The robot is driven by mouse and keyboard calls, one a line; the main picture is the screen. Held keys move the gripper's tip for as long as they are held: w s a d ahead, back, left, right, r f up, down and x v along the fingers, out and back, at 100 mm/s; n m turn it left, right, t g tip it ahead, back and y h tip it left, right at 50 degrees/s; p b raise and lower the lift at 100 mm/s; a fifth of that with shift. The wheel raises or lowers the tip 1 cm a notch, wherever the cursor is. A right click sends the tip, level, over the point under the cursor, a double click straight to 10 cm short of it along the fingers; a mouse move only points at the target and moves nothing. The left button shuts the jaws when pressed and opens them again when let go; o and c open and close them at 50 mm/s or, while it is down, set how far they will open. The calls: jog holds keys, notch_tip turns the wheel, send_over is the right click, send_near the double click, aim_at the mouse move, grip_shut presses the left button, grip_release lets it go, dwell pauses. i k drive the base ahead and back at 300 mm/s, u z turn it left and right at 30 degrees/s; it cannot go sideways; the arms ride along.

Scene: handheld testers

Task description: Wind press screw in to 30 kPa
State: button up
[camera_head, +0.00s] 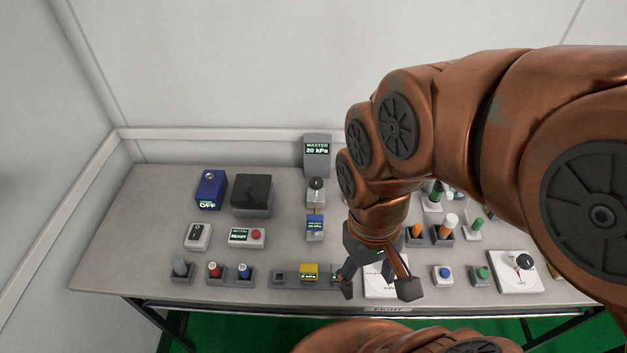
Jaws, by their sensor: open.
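A grey gauge (317,148) labelled MASTER stands at the back of the bench and its display reads 20 kPa. In front of it is a grey block with a dark round knob (316,184), then a small blue display unit (315,222) that seems to read 20 kPa. A yellow unit (309,271) with a kPa display sits on a grey rail (291,281) at the front. I cannot tell for certain which part is the press screw. My gripper (379,286) is open and empty, pointing down over a white panel (380,290) that it partly hides, near the rail's right end.
A blue box (210,188) showing OFF, a dark grey box (251,195) and a READY unit (246,238) stand at left. Several coloured handles, buttons and a white dial panel (516,272) crowd the right. My arm hides part of the back right.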

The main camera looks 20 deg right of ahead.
aim_at(315, 183)
jog(key=k, duration=1.2)
jog(key=u, duration=0.75)
jog(key=i, duration=1.45)
jog(key=z, duration=0.25)
